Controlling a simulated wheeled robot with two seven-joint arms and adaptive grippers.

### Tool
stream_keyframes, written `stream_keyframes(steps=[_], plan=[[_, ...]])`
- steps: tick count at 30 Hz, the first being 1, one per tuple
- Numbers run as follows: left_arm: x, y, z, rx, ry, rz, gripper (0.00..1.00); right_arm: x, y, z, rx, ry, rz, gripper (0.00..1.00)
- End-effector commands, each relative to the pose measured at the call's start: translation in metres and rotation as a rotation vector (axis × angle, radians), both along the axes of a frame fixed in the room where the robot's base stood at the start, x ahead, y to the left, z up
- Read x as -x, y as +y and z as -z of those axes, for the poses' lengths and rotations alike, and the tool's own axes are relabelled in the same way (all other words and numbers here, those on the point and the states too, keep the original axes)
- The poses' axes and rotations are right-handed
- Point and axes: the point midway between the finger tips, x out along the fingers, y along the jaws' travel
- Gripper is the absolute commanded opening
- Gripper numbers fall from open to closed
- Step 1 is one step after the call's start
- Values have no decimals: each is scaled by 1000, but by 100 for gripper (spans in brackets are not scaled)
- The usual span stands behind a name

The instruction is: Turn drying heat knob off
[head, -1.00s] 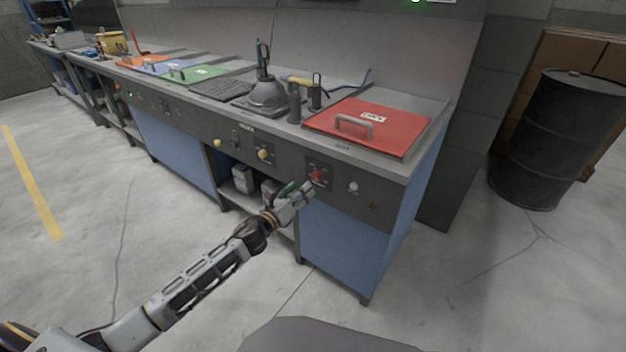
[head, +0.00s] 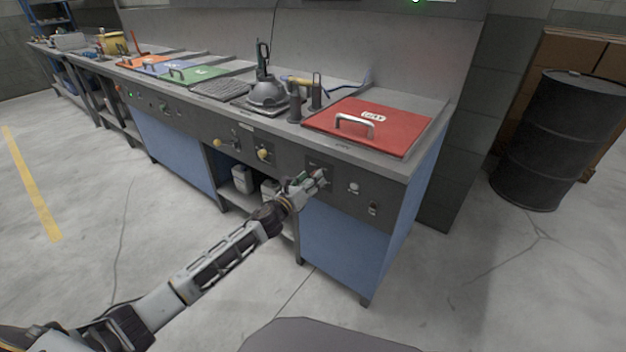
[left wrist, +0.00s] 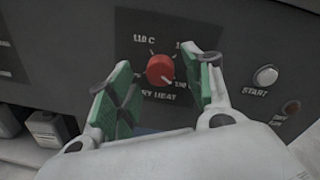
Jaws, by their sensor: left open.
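The drying heat knob is a round red knob (left wrist: 160,70) on the dark front panel in the left wrist view. Its pale pointer mark aims to the lower right. Printed labels around it include "110 C" above left and a partly hidden "RY HEAT" below. My left gripper (left wrist: 165,83) is open, with its green-padded fingers on either side of the knob. I cannot tell whether the pads touch it. In the head view my left gripper (head: 320,176) is at the panel below the red lid and hides the knob. My right gripper is not in view.
A white START button (left wrist: 265,77) sits right of the knob, with a small red-marked control (left wrist: 291,108) below it. The red lid (head: 375,124) lies on the bench top above. Yellow knobs (head: 263,154) are further left. Open floor lies in front.

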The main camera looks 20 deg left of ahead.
Motion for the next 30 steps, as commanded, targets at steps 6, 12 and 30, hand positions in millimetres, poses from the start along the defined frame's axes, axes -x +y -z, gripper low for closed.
stream_keyframes(steps=[6, 12, 30], plan=[[-10, -3, -1, 0, -1, 0, 51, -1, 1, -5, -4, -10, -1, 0], [-13, -4, -1, 0, -1, 0, 51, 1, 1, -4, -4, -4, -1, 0], [-13, -4, -1, 0, 0, 0, 5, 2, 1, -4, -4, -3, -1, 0]])
